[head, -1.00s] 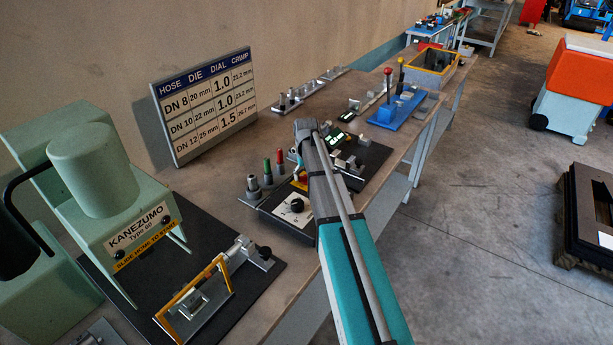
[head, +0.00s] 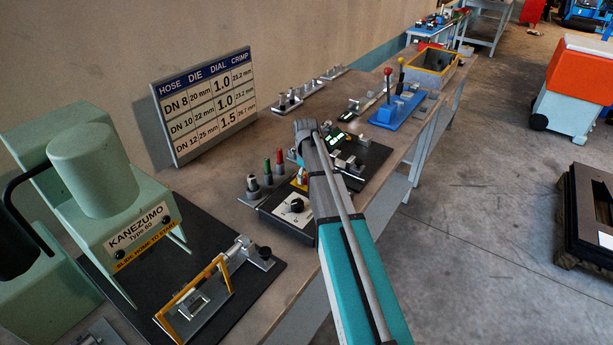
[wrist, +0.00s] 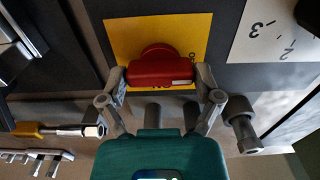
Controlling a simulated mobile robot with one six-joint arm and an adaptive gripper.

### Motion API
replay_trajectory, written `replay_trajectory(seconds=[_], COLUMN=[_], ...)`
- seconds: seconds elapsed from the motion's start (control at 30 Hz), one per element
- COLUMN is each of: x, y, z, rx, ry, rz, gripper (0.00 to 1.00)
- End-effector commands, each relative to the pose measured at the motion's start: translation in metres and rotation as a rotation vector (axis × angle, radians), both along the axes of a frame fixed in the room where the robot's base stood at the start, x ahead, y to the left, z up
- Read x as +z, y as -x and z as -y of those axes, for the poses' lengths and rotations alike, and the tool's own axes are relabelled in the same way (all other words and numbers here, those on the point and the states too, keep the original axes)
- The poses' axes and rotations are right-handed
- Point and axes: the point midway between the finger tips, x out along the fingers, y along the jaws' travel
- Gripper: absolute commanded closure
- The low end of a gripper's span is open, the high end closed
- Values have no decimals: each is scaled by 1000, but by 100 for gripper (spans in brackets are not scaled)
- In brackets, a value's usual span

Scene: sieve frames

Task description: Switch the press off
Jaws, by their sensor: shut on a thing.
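A red rotary switch knob (wrist: 160,68) sits on a yellow plate (wrist: 122,35) in the wrist view. A white mark shows near the right end of its bar. Lettering on the plate is partly covered, with letters below the bar and to its right. My gripper (wrist: 161,80) is shut on the knob, one finger at each end of the bar. In the head view, my arm hides most of the switch and gripper; a bit of the yellow plate (head: 300,184) shows. The press (head: 95,180) is pale green, labelled KANEZUMO Type 60, at the left.
A black dial on a white scale (head: 294,205) is beside the switch. Several colour-topped pins (head: 267,170) stand just left of it. A chart board (head: 202,105) stands behind. A yellow-framed guard (head: 195,292) is in front of the press.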

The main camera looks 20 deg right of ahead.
Motion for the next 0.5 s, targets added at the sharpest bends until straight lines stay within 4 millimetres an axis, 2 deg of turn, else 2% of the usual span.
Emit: replay_trajectory(seconds=[0.47,0.5], x=[0,0], y=[-2,-2], z=[0,0], rx=[23,23], ry=[0,0], rz=[2,2], gripper=[65,14])
